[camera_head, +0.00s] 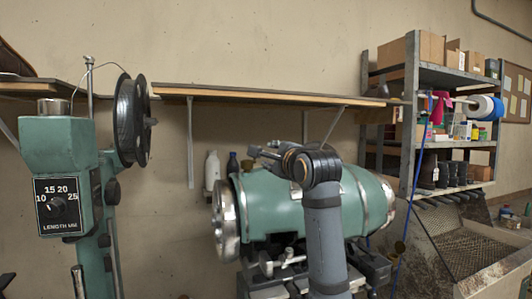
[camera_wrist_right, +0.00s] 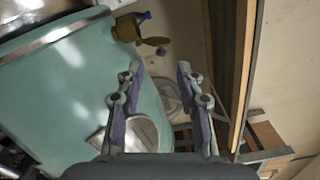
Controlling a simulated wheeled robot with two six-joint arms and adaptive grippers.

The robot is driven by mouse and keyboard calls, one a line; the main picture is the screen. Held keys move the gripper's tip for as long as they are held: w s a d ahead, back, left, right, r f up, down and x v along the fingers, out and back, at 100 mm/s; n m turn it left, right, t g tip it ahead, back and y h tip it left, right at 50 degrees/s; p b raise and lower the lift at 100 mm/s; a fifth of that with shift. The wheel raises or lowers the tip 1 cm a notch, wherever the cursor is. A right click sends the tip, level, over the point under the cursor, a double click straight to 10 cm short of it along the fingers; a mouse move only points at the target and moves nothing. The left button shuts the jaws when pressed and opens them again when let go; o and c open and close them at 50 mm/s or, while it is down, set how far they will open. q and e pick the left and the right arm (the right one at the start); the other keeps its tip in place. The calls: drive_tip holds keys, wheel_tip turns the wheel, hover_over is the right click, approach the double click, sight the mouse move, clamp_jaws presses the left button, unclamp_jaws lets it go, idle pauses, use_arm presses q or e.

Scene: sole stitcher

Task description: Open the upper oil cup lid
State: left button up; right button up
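The green machine body (camera_head: 265,205) lies on its side at the centre of the head view, with my right arm in front of it. A small brass oil cup (camera_wrist_right: 127,28) shows at the machine's edge in the right wrist view. A flat brown piece (camera_wrist_right: 155,41) sticks out beside it; I cannot tell whether this is its lid or how it sits. In the head view a small brass shape (camera_head: 247,166) shows behind the machine. My right gripper (camera_wrist_right: 158,68) is open and empty, its fingers apart from the cup. My left gripper is not in view.
A wall shelf (camera_head: 270,94) runs behind the machine; its edge (camera_wrist_right: 240,75) is close to the right finger. A green post with a dial (camera_head: 58,205) and a black reel (camera_head: 133,120) stand left. A loaded rack (camera_head: 440,75) stands right. White (camera_head: 212,170) and dark bottles stand behind.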

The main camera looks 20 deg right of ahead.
drive_tip(key=w+d+p, duration=0.2)
drive_tip(key=shift+w+r, duration=0.1)
drive_tip(key=shift+w, duration=0.3)
drive_tip(key=w+p, duration=0.1)
drive_tip(key=w, duration=0.1)
drive_tip(key=w+a+p, duration=0.1)
drive_tip(key=w, duration=0.1)
drive_tip(key=w+p, duration=0.1)
drive_tip(key=w, duration=0.1)
drive_tip(key=shift+w+a, duration=0.3)
drive_tip(key=shift+w+d, duration=0.25)
drive_tip(key=shift+w, duration=0.25)
drive_tip(key=shift+a+f, duration=0.1)
drive_tip(key=shift+f, duration=0.1)
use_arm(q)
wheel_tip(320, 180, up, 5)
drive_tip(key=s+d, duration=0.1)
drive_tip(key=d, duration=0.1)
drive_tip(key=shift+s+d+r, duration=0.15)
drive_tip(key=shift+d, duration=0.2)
use_arm(e)
clamp_jaws()
